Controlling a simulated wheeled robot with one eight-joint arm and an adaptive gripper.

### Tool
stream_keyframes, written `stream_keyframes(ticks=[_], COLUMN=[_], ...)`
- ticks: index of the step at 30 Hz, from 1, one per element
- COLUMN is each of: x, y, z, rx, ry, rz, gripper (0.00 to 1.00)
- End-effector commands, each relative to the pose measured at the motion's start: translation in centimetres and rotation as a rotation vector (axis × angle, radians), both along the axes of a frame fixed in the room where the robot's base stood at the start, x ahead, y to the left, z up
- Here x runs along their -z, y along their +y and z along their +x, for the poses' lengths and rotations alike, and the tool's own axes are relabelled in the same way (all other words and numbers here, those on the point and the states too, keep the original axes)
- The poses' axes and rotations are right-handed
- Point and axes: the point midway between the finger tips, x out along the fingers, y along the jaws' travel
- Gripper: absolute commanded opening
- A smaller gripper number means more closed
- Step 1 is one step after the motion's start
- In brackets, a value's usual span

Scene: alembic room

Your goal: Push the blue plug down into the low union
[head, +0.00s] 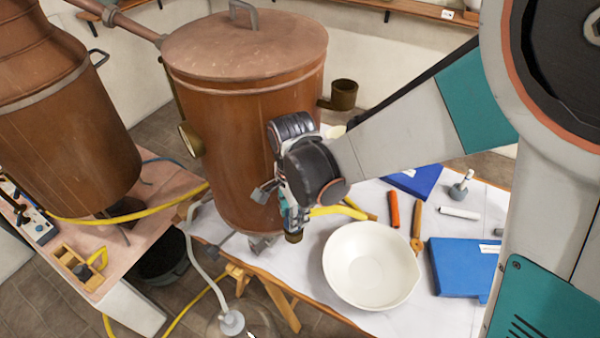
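My gripper (282,205) is at the lower right side of the large copper vessel (245,120), pointing down. My wrist and arm cover much of it, so I cannot tell how its fingers stand. A small blue part (291,219) shows just under the gripper; it may be the blue plug, but it is too small to be sure. Directly below it is a short dark brass fitting (293,237), possibly the low union. I cannot tell whether the blue part is in the fitting, on it or apart from it.
A white bowl (370,265) stands close by on the white-covered table, right of the gripper.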

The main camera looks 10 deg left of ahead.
Motion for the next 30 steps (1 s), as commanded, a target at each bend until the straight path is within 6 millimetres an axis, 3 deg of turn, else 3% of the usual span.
stream_keyframes(ticks=[30], x=[0.63], y=[0.0], z=[0.0], rx=[0.0], ry=[0.0], rz=[0.0], gripper=[0.05])
